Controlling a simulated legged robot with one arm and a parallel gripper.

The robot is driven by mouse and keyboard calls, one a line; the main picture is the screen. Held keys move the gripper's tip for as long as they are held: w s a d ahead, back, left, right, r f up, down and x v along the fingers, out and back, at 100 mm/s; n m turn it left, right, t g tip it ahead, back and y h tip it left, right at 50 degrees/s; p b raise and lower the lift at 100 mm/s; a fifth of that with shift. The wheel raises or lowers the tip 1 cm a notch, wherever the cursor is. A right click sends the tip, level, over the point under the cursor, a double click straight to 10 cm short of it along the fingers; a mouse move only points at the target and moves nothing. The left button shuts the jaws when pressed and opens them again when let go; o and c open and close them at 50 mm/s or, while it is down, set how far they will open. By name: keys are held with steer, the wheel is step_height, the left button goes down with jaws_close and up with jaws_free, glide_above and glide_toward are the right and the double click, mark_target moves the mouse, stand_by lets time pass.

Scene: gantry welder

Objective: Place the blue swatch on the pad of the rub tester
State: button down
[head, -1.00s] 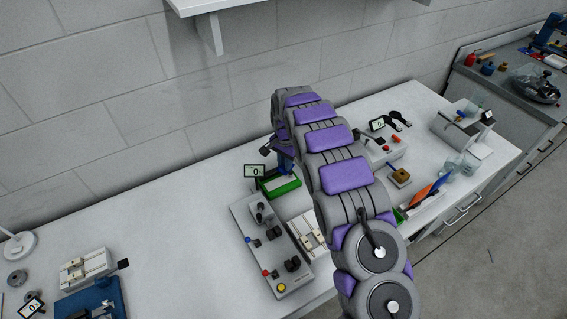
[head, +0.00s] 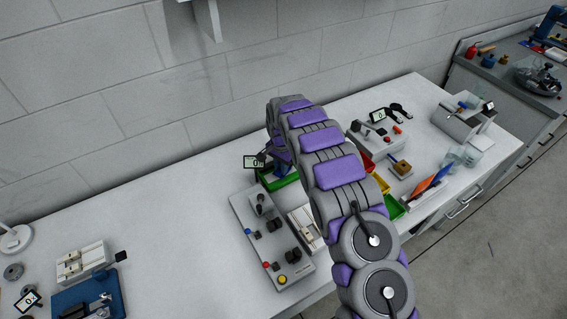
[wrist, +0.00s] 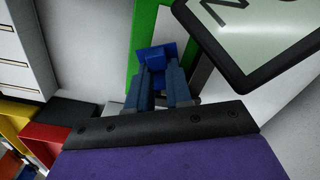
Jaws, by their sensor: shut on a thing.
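In the wrist view my gripper (wrist: 160,75) is shut on the blue swatch (wrist: 157,52), a small blue piece at the fingertips. The swatch is over or close to a green-edged device (wrist: 144,22) with a pale top; I cannot tell whether it touches. In the head view the green device (head: 285,181) sits at the back of the bench, partly behind my arm. My gripper and the swatch are mostly hidden there. I cannot tell for certain which device is the rub tester, and its pad is not clearly visible.
A display (head: 253,162) stands beside the green device and looms close at upper right in the wrist view (wrist: 265,30). A grey box with knobs (head: 272,240) is in front. Coloured bins (head: 393,208) lie right of my arm. The bench's left middle is clear.

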steer(key=shift+a+f, duration=0.1)
steer(key=shift+a, duration=0.7)
steer(key=shift+d, duration=0.75)
steer(key=shift+a+f, duration=0.5)
steer(key=shift+a, duration=0.05)
steer(key=shift+s+d+f, duration=0.1)
steer(key=shift+d+f, duration=0.15)
steer(key=shift+d, duration=0.1)
